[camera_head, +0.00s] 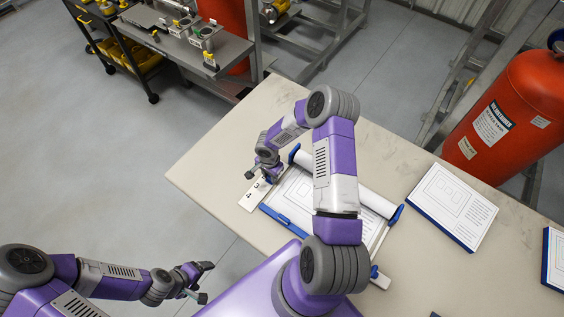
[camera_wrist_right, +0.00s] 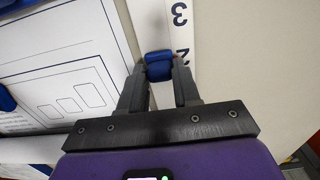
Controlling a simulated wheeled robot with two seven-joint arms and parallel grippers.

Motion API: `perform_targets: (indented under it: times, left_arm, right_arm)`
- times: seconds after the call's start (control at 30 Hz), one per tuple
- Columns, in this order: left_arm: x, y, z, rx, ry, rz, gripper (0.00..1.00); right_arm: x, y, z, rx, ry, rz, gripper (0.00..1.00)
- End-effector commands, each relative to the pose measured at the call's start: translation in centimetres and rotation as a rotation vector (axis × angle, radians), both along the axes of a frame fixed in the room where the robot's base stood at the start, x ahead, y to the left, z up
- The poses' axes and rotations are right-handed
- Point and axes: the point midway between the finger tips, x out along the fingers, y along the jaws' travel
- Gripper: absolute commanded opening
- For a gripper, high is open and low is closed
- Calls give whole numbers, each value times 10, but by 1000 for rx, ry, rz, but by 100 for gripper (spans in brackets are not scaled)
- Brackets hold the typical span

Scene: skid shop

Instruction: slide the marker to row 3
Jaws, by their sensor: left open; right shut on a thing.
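The marker (camera_wrist_right: 158,66) is a small blue block between my right gripper's (camera_wrist_right: 158,75) fingertips, which are shut on it. A white strip (camera_wrist_right: 181,32) with row numbers runs along it; the marker is beside the figure 2, and the 3 is farther up the picture. In the head view the strip (camera_head: 252,197) shows at the left end of a drawing board (camera_head: 377,239), and my right gripper (camera_head: 266,176) is over it, largely covering the marker. My left gripper (camera_head: 203,282) is open and empty, off the table to the lower left.
The board lies on a pale table (camera_head: 220,160) with a white paper roll (camera_head: 376,202) across it. A blue-edged drawing pad (camera_head: 452,205) lies to the right. A red cylinder (camera_head: 510,115) stands beyond the table. The table's left part is clear.

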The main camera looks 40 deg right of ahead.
Motion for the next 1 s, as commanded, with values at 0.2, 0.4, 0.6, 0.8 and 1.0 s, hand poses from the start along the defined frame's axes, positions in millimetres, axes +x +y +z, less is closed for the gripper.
perform_targets:
  times: [0.2, 0.4, 0.6, 0.8, 1.0]
  left_arm:
    - [0, 0, -15, 0, 0, 0, 79]
    - [0, 0, -29, 0, 0, 0, 79]
    - [0, 0, -36, 0, 0, 0, 79]
    - [0, 0, -35, 0, 0, 0, 79]
    - [0, 0, -38, 0, 0, 0, 79]
  right_arm:
    - [-4, 15, -2, 0, 0, 3, 10]
    - [-7, 29, -3, 1, -1, 3, 10]
    - [-10, 37, -1, 1, -1, 1, 10]
    - [-11, 38, 0, 2, 0, -1, 10]
    - [-11, 39, -1, 1, -1, 0, 10]
